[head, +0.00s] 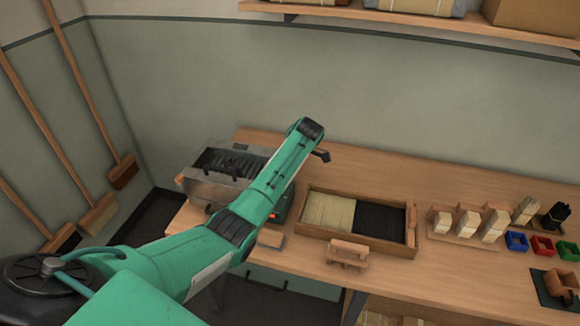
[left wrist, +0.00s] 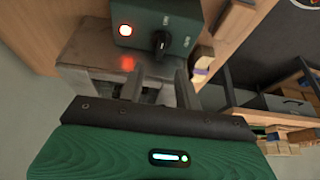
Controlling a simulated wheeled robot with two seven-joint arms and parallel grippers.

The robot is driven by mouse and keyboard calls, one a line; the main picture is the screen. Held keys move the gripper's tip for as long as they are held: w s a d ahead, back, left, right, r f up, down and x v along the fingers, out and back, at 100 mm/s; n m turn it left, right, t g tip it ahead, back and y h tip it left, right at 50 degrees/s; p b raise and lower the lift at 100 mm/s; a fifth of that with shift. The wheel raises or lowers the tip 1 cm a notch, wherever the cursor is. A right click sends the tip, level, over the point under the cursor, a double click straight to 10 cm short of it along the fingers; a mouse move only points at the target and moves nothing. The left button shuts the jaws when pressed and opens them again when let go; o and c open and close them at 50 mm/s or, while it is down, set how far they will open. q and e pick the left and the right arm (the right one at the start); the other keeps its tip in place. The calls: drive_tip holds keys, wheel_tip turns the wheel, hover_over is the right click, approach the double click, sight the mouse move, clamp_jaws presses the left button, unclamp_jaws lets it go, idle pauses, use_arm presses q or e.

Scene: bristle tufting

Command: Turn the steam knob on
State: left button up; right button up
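The steam knob (left wrist: 159,42) is a black knob on the front of a dark green control box (left wrist: 182,15) in the left wrist view. White marks sit around it, too small to read. A lit red-white lamp (left wrist: 125,30) is to its left. My left gripper (left wrist: 160,76) is open and empty, its two fingers apart just short of the knob and roughly either side of its line. In the head view my green left arm covers most of the control box (head: 285,205); its red lamp shows, but the knob and gripper are hidden. My right gripper is not in view.
A metal steamer box (head: 206,188) stands left of the arm on the wooden bench (head: 440,180). A divided tray (head: 311,192) of pale and black bristles lies to the right. Wooden brush blocks and coloured bins (head: 541,247) are farther right. Brooms lean against the left wall.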

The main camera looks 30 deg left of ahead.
use_arm(q)
drive_tip(key=b+v, duration=0.1)
drive_tip(key=v, duration=0.5)
idle(0.3)
